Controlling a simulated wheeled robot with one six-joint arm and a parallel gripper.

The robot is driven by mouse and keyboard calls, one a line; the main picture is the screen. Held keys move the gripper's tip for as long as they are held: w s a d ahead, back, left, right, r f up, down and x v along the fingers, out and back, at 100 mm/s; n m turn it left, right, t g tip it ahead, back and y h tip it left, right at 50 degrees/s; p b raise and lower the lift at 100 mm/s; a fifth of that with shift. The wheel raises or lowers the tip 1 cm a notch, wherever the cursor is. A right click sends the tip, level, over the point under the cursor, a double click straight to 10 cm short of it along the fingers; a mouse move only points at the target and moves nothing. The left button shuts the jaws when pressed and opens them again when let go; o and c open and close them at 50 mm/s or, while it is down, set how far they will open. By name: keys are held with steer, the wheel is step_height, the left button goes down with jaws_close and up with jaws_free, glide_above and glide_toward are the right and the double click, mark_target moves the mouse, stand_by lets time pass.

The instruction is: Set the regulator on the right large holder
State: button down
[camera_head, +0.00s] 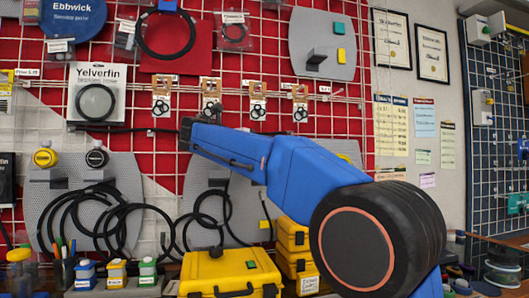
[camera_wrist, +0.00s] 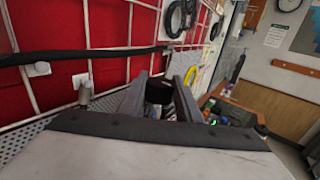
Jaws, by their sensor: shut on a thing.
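My gripper (camera_wrist: 160,84) is shut on a dark thing (camera_wrist: 159,94), seen between its two grey fingers in the wrist view; this appears to be the regulator, mostly hidden. In the head view my blue arm reaches left across the wall, with the gripper end (camera_head: 187,130) in front of the grid. A grey perforated holder panel (camera_head: 235,205) hangs below the arm, partly covered by it. The left panel (camera_head: 128,178) carries a yellow-capped regulator (camera_head: 45,158) and a black-capped one (camera_head: 96,158), with looped black hoses. I cannot tell whether the held thing touches a holder.
An upper panel (camera_head: 345,62) has a grey block with green and yellow tags. Small packets (camera_head: 210,105) hang in a row near the arm. A yellow case (camera_head: 228,275) stands below. A black bar or hose (camera_wrist: 75,56) crosses the wrist view at left, close to the gripper.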

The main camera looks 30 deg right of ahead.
steer(key=shift+x, duration=1.2)
steer(key=shift+d+f, duration=0.15)
steer(key=shift+f, duration=1.5)
steer(key=shift+f, duration=0.1)
steer(key=c, duration=1.3)
jaws_free()
steer(key=shift+f, duration=0.1)
steer(key=v, duration=1.2)
